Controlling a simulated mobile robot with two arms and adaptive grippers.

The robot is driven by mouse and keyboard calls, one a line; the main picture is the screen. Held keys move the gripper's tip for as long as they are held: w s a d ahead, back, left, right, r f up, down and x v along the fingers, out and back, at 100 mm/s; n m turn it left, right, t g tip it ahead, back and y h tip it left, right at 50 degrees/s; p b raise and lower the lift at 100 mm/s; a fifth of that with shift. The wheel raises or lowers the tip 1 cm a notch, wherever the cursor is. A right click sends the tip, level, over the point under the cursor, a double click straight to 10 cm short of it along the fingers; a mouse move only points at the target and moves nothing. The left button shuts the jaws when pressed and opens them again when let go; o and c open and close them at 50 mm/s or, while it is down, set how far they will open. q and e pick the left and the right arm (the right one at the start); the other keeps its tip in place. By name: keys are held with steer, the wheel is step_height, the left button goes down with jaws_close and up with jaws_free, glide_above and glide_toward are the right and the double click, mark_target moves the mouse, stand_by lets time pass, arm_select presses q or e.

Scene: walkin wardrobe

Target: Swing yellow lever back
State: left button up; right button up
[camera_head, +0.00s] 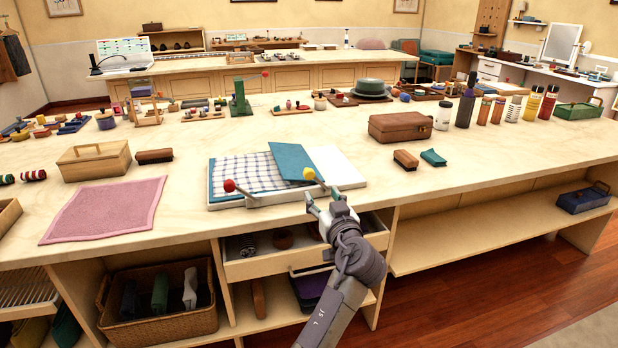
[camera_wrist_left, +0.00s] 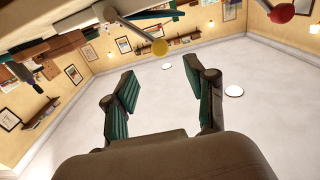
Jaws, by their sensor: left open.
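A folding board (camera_head: 347,168) with a white base lies at the front edge of the counter. A checked cloth (camera_head: 246,172) and a raised teal flap (camera_head: 290,160) are on it. The yellow lever's ball knob (camera_head: 309,174) is at the board's front, near the teal flap; it also shows in the left wrist view (camera_wrist_left: 160,47). The red lever's ball knob (camera_head: 229,186) is farther left, and shows at the wrist view's upper right (camera_wrist_left: 281,13). My left gripper (camera_head: 322,196) is open and empty, its fingertips just below the yellow knob. Contact cannot be told.
A pink cloth (camera_head: 106,209) lies left of the board. A brown brush (camera_head: 405,160) and a brown case (camera_head: 400,126) stand to its right. Below the counter edge, an open drawer (camera_head: 262,266) sticks out near my arm.

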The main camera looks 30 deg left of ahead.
mark_target(310, 177)
arm_select(q)
steer(key=x, duration=1.1)
steer(key=shift+w+a, duration=0.25)
steer(key=shift+a, duration=0.05)
steer(key=shift+c, duration=0.2)
steer(key=shift+f, duration=0.1)
jaws_close()
